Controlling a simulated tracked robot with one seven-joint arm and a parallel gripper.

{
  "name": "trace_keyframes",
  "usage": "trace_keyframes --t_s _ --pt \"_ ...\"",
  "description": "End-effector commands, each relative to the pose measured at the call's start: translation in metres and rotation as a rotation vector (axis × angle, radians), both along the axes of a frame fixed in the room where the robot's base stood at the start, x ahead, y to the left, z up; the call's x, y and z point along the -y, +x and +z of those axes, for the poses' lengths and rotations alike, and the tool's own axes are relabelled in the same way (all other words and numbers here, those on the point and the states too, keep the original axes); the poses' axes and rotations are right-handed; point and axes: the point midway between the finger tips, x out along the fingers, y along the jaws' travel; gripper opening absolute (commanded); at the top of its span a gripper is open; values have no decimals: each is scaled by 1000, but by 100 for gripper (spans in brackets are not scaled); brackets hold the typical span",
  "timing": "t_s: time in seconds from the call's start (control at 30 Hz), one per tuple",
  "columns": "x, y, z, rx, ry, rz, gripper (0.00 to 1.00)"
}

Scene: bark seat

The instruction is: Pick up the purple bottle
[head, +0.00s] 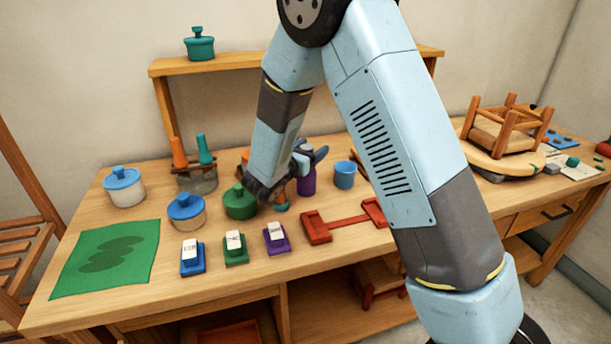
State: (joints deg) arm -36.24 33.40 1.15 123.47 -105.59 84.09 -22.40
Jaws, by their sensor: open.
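A purple bottle (307,184) stands on the workbench, partly hidden behind my arm and gripper. Only its lower purple part shows clearly. My gripper (311,157) is open, with its dark fingers at the upper part of the bottle in the picture. My wrist hides much of this spot, so I cannot tell whether the fingers are around the bottle or in front of it, or whether they touch it.
A blue cup (344,175) stands just right of the bottle. A green lidded pot (240,203) is left of my wrist. A red stand (318,229) and a purple block with a label (276,239) lie in front. A wooden shelf (225,64) rises behind.

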Motion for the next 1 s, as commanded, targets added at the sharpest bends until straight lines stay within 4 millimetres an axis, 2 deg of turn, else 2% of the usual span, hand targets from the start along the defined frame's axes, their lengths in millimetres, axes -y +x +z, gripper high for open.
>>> trace_keyframes --t_s 0.07,0.73,1.0 --pt "0 0 0 0 0 0 64" --pt "0 0 0 0 0 -1 0" --pt "0 0 0 1 0 -1 0"
